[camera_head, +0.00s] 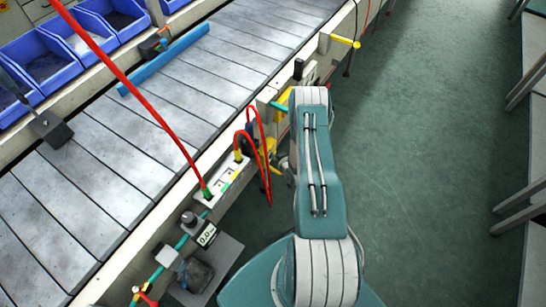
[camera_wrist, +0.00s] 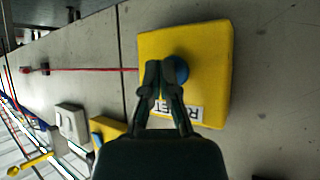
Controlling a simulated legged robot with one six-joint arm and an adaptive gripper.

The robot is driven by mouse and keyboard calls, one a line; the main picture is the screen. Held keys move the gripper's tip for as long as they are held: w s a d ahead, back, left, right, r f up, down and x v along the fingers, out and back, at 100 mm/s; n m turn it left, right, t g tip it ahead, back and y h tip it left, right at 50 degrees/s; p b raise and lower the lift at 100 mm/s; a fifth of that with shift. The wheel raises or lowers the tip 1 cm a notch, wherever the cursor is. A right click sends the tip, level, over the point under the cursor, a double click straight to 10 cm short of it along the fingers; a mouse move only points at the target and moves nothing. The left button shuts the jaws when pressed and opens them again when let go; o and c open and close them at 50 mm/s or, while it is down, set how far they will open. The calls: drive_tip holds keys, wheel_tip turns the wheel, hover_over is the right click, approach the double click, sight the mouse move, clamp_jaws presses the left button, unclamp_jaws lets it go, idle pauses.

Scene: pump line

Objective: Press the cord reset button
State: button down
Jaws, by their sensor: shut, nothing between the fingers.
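In the wrist view, a yellow box (camera_wrist: 205,45) is mounted on a grey panel. A round blue button (camera_wrist: 182,70) is on its face, and a white label (camera_wrist: 190,113), partly covered, reads in part "ET". My gripper (camera_wrist: 160,66) is shut and empty, its fingertips in front of the box just left of the button and overlapping its left edge. I cannot tell whether they touch it. A red cord (camera_wrist: 90,70) runs left from the box. In the head view my arm hides the gripper.
A conveyor (camera_head: 100,180) runs along the left, with blue bins (camera_head: 45,60) beyond it. Red hoses (camera_head: 130,85) and fittings line its near side. A yellow handle (camera_head: 345,41) sticks out farther along. Green floor (camera_head: 420,150) is clear on the right, beside table legs.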

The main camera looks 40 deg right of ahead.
idle(0.5)
drive_tip(key=shift+s+d, duration=0.3)
drive_tip(key=shift+s, duration=0.45)
drive_tip(key=s, duration=0.1)
drive_tip(key=s+d, duration=0.1)
drive_tip(key=s, duration=0.1)
drive_tip(key=s+d, duration=0.1)
drive_tip(key=shift+s, duration=0.3)
idle(0.6)
